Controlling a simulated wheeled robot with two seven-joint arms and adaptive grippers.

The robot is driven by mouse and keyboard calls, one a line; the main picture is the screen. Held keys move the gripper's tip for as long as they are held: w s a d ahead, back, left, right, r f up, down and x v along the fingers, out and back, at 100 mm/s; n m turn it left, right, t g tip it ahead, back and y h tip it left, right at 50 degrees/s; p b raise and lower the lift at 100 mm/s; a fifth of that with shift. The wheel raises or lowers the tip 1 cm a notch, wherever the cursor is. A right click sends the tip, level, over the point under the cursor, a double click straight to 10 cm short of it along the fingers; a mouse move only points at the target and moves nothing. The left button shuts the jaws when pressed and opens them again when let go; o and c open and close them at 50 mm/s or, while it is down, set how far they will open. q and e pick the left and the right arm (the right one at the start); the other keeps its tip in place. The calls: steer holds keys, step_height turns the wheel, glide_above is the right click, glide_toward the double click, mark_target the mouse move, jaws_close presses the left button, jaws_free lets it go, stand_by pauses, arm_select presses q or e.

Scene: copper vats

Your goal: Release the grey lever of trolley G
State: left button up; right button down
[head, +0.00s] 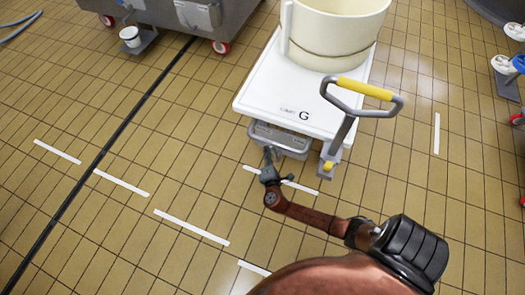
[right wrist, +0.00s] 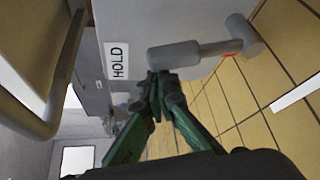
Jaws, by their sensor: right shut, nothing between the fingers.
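Trolley G (head: 262,98) is a white platform lettered G, with a yellow-gripped grey handle (head: 360,88). In the right wrist view a grey lever (right wrist: 206,47) with a thick rounded end lies across a grey panel beside a HOLD label (right wrist: 117,61). My right gripper (head: 268,152) is at the trolley's near edge, by a grey tube loop (head: 278,140). In the right wrist view its green fingers (right wrist: 163,76) are shut and empty, just below the lever's rounded end. I cannot tell whether they touch it. My left gripper is out of view.
A cream vat (head: 335,30) stands on the trolley. A grey bracket with a yellow piece (head: 328,166) sits at its near right corner. A grey wheeled unit (head: 215,18) is at the back left. Tiled floor (head: 100,220) is clear in front and left.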

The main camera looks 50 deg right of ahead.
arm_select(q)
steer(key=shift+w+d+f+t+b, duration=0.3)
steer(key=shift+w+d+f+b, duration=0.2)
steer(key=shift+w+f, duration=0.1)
arm_select(e)
steer(key=s+d+f, duration=0.1)
steer(key=s+d, duration=0.3)
steer(key=s, duration=0.5)
steer(key=shift+s+d, duration=0.25)
steer(key=shift+s, duration=0.15)
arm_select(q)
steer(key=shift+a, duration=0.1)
arm_select(e)
step_height(320, 180, up, 4)
steer(key=w+a+f+p, duration=0.1)
steer(key=w+a+p, duration=0.2)
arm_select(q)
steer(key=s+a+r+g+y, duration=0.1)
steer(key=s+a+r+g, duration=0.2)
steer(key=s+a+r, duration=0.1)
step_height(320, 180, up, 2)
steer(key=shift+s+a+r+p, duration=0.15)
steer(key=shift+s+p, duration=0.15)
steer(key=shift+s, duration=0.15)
arm_select(e)
steer(key=s+a+f, duration=0.3)
steer(key=s+a, duration=0.3)
steer(key=shift+a, duration=0.2)
steer(key=shift+s, duration=0.15)
